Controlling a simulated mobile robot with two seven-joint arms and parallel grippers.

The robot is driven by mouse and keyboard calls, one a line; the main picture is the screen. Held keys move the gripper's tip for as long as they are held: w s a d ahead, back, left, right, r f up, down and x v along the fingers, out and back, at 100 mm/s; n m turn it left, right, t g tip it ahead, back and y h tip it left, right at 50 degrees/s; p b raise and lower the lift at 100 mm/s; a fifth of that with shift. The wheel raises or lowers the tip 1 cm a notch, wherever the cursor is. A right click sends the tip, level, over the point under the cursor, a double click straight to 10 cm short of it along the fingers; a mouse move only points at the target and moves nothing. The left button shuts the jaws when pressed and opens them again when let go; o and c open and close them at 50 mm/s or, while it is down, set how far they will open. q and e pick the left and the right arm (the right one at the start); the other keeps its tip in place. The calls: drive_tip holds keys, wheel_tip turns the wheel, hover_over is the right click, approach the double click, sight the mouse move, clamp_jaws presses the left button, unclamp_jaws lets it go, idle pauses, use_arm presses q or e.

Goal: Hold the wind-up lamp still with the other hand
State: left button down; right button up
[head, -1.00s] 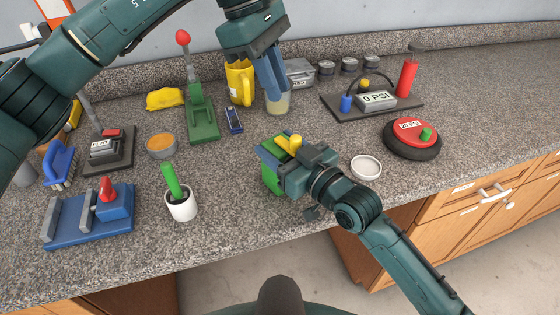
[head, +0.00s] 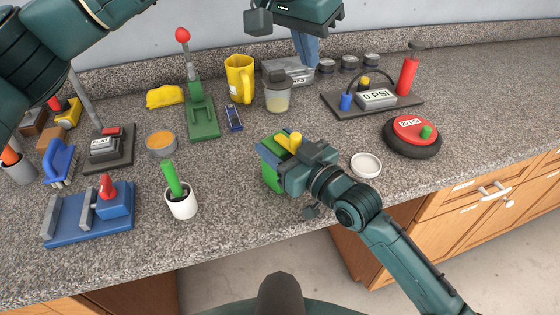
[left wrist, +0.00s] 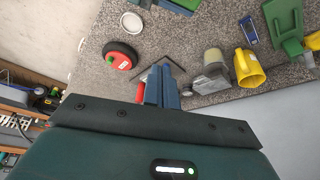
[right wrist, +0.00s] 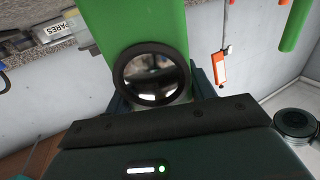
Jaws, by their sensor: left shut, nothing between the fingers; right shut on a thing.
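The wind-up lamp (head: 271,178) is green, with a yellow knob on top, and sits at the counter's front. My right gripper (head: 282,163) is shut on it from the right and hides part of it. The right wrist view shows its green body (right wrist: 155,22) and a round black-rimmed lens (right wrist: 151,75) close up between the fingers. My left gripper (head: 308,52) is shut and empty, raised toward the back of the counter, well apart from the lamp. Its blue fingers (left wrist: 163,85) are together in the left wrist view.
A gauge board (head: 400,104) and red-topped disc (head: 412,138) are further right.

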use_arm(q)
hover_over(296, 137)
drive_tip(key=w+d, duration=0.2)
drive_tip(key=w, duration=0.2)
wheel_tip(296, 137, down, 7)
drive_tip(key=shift+a, duration=0.25)
drive_tip(key=shift+s+a, duration=0.1)
drive_tip(key=shift+s, duration=0.05)
idle(1.5)
drive_tip(key=shift+s+a+f, duration=0.1)
drive_tip(key=shift+f, duration=1.4)
drive_tip(key=shift+s+a+f, duration=0.1)
drive_tip(key=shift+f, duration=1.35)
drive_tip(key=shift+s, duration=0.95)
drive_tip(key=shift+s+a, duration=0.1)
drive_tip(key=shift+s+a, duration=0.45)
drive_tip(key=shift+s, duration=0.35)
